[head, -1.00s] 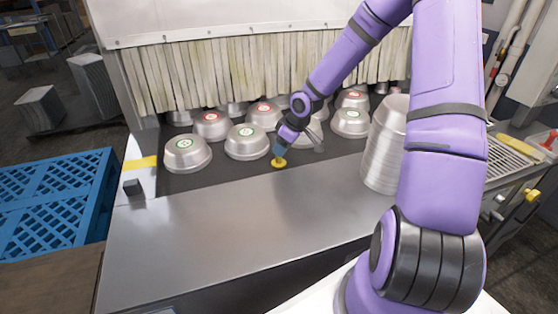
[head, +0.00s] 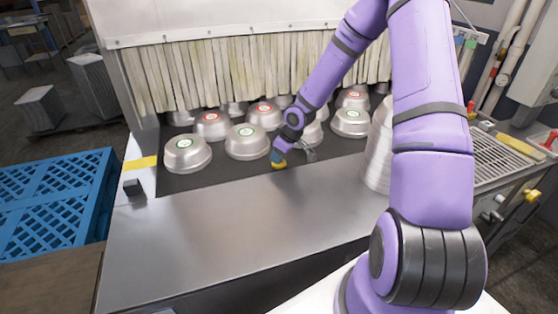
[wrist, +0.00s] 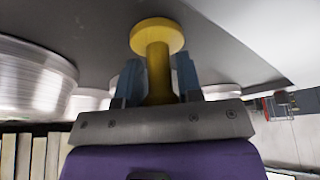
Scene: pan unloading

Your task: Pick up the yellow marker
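The yellow marker (wrist: 158,72) has a round disc at one end and a thick stem. In the wrist view its stem lies between the two blue fingers of my gripper (wrist: 159,85), with the disc beyond the fingertips. The fingers flank the stem closely, but I cannot tell whether they press on it. In the head view the marker (head: 279,163) shows as a small yellow patch at the front edge of the dark belt. My gripper (head: 278,156) is down at it and hides part of it.
Several upturned metal pans with red or green labels, such as this one (head: 247,142), stand on the belt behind and left. A pan stack (head: 378,150) stands to the right, partly behind my arm. The steel counter (head: 215,220) in front is clear.

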